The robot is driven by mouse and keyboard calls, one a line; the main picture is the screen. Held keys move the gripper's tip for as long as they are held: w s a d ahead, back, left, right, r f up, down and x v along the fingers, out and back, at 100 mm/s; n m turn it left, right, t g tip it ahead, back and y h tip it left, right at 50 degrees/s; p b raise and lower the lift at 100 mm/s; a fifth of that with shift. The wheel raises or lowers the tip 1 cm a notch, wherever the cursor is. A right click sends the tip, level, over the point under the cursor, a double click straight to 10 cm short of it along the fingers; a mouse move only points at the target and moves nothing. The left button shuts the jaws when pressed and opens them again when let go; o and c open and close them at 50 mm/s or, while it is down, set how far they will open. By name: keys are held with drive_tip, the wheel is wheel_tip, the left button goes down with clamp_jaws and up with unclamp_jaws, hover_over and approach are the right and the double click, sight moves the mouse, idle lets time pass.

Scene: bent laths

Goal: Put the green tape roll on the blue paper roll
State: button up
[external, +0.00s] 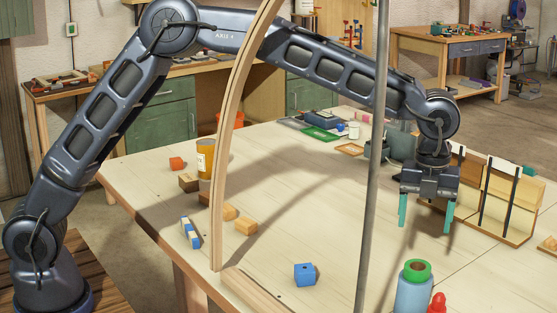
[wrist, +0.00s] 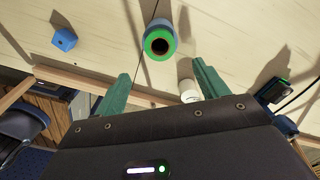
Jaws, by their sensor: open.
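The green tape roll (external: 417,269) lies on top of the upright blue paper roll (external: 413,297) near the front edge of the picture. In the wrist view the green tape roll (wrist: 159,40) shows as a ring with a dark hole, and the blue paper roll (wrist: 162,24) shows just behind its rim. My gripper (external: 425,225) is open and empty, pointing down above the right part of the table, behind and apart from the rolls. Its two green fingers (wrist: 161,72) show in the wrist view with nothing between their tips.
A blue block (external: 304,274) lies left of the rolls, and a red object (external: 438,303) stands close to their right. A bent wooden lath (external: 232,115) and a grey upright pole (external: 373,150) rise in front. A wooden rack (external: 510,200) stands at right. The table middle is clear.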

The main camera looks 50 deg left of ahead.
drive_tip(key=s+a+r+n+t, duration=0.1)
drive_tip(key=s+a+r+n, duration=0.35)
drive_tip(key=a, duration=0.55)
drive_tip(key=s+a+r+n+t, duration=0.1)
drive_tip(key=s+a+r+n, duration=0.4)
drive_tip(key=a, duration=0.5)
drive_tip(key=s+a+r+n, duration=0.35)
drive_tip(key=a+r, duration=0.35)
drive_tip(key=a, duration=0.3)
drive_tip(key=s+a+n+t, duration=0.1)
drive_tip(key=s+a+n, duration=0.7)
drive_tip(key=s+a, duration=0.5)
drive_tip(key=s+a+f+n, duration=0.3)
drive_tip(key=s+a+n, duration=0.1)
drive_tip(key=s, duration=0.2)
drive_tip(key=s+a+f+n+t, duration=0.1)
drive_tip(key=s+a+f+n, duration=0.2)
drive_tip(key=s, duration=0.4)
drive_tip(key=shift+a+n+t, duration=0.3)
drive_tip(key=shift+a+n, duration=0.3)
drive_tip(key=shift+a, duration=0.45)
